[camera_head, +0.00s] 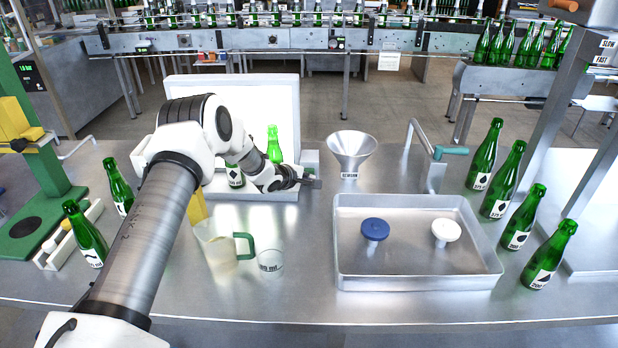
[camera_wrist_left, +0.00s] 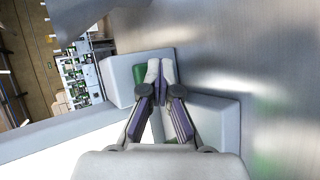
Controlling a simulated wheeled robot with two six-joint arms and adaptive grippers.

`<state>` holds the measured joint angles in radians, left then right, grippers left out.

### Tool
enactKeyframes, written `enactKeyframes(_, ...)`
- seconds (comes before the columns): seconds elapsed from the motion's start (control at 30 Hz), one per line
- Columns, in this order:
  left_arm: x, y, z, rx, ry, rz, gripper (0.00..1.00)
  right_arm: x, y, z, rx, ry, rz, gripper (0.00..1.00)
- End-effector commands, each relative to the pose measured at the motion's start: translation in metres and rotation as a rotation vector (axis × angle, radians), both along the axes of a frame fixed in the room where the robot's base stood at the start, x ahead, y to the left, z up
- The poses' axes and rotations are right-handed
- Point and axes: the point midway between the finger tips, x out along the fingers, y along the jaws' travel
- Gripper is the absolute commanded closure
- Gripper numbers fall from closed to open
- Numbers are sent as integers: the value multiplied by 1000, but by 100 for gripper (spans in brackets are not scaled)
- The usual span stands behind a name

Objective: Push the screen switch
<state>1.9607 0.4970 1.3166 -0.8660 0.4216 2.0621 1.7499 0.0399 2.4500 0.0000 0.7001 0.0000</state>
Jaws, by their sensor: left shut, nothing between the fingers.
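The screen (camera_head: 288,105) is a lit white panel standing on a grey base (camera_head: 270,194) at the centre left of the table. My left arm reaches across in front of it. My left gripper (camera_head: 313,181) is shut and empty at the right end of the base, by a small grey block. In the left wrist view the shut fingertips (camera_wrist_left: 161,72) lie over the grey housing (camera_wrist_left: 122,62) beside the panel (camera_wrist_left: 65,150). A green patch, possibly the switch (camera_wrist_left: 110,75), shows just left of the fingers, partly hidden. Whether the fingers touch it I cannot tell.
A green bottle (camera_head: 273,146) stands before the panel. A funnel (camera_head: 351,150) stands right of my gripper. A metal tray (camera_head: 420,281) holds a blue and a white knob. A jug (camera_head: 215,245) and a small cup (camera_head: 270,263) stand below my arm. Several bottles line the right.

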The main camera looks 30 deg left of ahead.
Motion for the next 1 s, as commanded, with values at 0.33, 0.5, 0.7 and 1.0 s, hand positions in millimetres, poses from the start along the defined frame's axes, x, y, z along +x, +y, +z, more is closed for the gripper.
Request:
enactKeyframes(0.33,4,3,1,1,-2,1,100,0,0,-2,0,0,0,60)
enactKeyframes(0.5,0,0,0,-1,-1,1,100,0,0,-1,0,0,0,60)
enactKeyframes(0.7,-3,-1,-1,1,-1,1,100,0,0,-1,0,0,0,60)
enactKeyframes(1.0,-19,-11,1,-4,1,1,100,0,0,5,0,0,0,60)
